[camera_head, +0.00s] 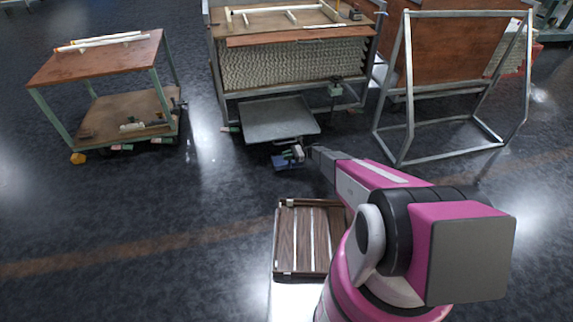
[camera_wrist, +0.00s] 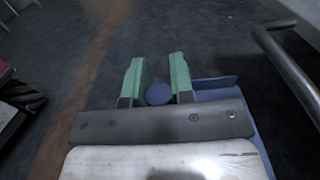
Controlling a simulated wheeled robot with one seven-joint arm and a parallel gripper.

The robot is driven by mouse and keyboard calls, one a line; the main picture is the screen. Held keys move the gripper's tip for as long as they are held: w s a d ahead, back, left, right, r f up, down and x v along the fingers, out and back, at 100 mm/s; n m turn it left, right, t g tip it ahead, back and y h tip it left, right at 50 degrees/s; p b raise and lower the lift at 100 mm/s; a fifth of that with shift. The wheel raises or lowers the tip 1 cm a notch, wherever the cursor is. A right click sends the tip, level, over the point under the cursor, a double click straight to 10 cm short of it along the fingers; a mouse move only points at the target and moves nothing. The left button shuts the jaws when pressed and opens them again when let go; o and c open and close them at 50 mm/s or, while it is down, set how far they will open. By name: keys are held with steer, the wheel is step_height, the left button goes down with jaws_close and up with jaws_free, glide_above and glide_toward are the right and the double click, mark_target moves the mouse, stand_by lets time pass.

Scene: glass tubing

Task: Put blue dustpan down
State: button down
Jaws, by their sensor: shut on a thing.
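The blue dustpan (camera_head: 284,163) shows in the head view under and beside my gripper (camera_head: 297,153), low in front of the grey metal tray. In the wrist view, my gripper (camera_wrist: 158,80) has two green fingers, with the round blue end of the dustpan's handle (camera_wrist: 157,94) between them. The blue pan part shows to the right of the fingers and behind the gripper body, which hides much of it. My gripper is shut on the dustpan. I cannot tell whether the dustpan touches the floor.
A grey tray (camera_head: 277,120) juts from the cart with the corrugated side, just beyond my gripper. A metal frame rack (camera_head: 405,105) stands right. A two-level trolley (camera_head: 100,60) stands left. A slatted wooden top (camera_head: 302,238) lies nearer me. Dark floor (camera_head: 215,195) is clear to the left.

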steer(key=shift+f, duration=2.9)
steer(key=c, duration=1)
jaws_free()
